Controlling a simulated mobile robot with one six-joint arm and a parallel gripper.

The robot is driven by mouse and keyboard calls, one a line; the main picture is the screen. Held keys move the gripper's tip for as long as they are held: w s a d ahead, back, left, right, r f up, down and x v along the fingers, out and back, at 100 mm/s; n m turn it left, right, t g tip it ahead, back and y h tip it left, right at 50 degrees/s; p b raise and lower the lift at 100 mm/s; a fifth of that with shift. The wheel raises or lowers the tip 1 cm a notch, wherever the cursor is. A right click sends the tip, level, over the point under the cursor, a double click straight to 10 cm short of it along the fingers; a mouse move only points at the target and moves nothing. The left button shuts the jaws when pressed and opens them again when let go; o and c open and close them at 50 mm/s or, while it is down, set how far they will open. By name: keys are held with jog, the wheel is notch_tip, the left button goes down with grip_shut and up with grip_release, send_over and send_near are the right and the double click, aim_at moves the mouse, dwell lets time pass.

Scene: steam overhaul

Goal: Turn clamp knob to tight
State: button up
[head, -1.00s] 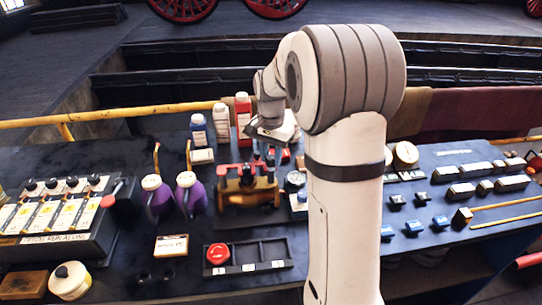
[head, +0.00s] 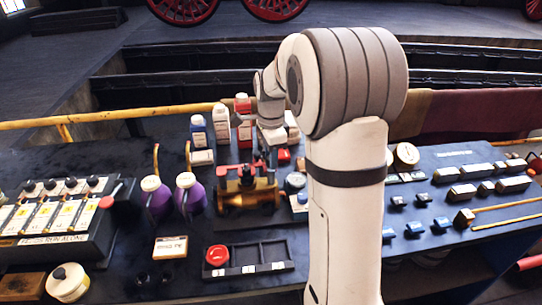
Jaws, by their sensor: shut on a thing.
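A brass clamp fixture (head: 248,196) with red parts on top stands on a dark plate near the middle of the bench. My gripper (head: 268,160) points down at the right part of this fixture, from behind it. Its jaws are shut on what seems to be the clamp knob there. The knob itself is mostly hidden by the fingers and too small to make out, so its setting does not show.
Two purple jugs (head: 186,193) stand left of the fixture. Bottles, including a red one (head: 243,120), stand behind it. A black tray (head: 262,268) with a red round part (head: 217,255) lies in front. My arm hides the bench to the right.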

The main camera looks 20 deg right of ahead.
jog(key=shift+r+m, duration=0.15)
jog(key=shift+m, duration=0.15)
jog(key=o, duration=1)
notch_tip(320, 180, up, 8)
jog(key=shift+f+b, duration=0.2)
jog(key=shift+b, duration=0.15)
